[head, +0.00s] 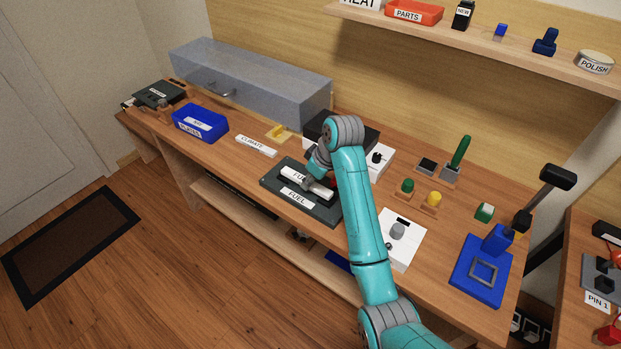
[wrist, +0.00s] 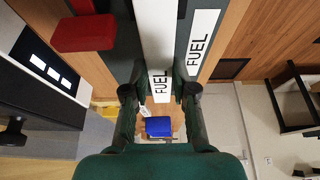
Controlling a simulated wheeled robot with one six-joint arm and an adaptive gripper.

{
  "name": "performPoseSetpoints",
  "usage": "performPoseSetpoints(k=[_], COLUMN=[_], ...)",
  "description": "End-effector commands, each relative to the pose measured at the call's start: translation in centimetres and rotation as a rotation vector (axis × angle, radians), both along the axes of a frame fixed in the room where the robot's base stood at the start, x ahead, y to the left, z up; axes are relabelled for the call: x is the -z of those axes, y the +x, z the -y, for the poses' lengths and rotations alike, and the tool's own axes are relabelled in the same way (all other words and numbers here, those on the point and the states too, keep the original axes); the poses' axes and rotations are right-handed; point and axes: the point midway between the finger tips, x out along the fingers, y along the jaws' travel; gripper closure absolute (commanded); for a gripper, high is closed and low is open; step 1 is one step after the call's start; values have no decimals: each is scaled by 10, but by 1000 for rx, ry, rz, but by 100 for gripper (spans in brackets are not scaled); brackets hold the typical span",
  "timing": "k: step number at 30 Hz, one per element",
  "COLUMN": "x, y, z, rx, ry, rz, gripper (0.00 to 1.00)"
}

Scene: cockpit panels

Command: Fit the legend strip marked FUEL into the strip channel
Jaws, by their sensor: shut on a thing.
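My gripper (head: 317,180) is shut on the white legend strip marked FUEL (head: 293,174). In the wrist view the strip (wrist: 157,35) runs away from me between the fingers (wrist: 160,92), its lettering close to them. The strip is over the dark panel (head: 325,212), which has its own white FUEL label (head: 297,197) along the front. In the wrist view that label (wrist: 198,42) lies just right of the strip and roughly parallel to it. The strip channel is hidden under the strip and gripper; I cannot tell whether the strip touches it.
A white CLIMATE strip (head: 256,146) lies left of the panel, with a yellow piece (head: 279,133) behind it. A blue bin (head: 200,123) stands further left. A black box (head: 318,126) and a white switch panel (head: 377,160) stand close behind my arm.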

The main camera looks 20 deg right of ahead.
Motion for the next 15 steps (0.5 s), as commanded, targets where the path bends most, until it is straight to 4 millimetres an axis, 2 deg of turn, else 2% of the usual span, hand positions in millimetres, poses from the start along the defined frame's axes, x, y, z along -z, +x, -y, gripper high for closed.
performPoseSetpoints(k=[15], x=[11], y=[0], z=[0], rx=[0], ry=[0], rz=[0], gripper=[100])
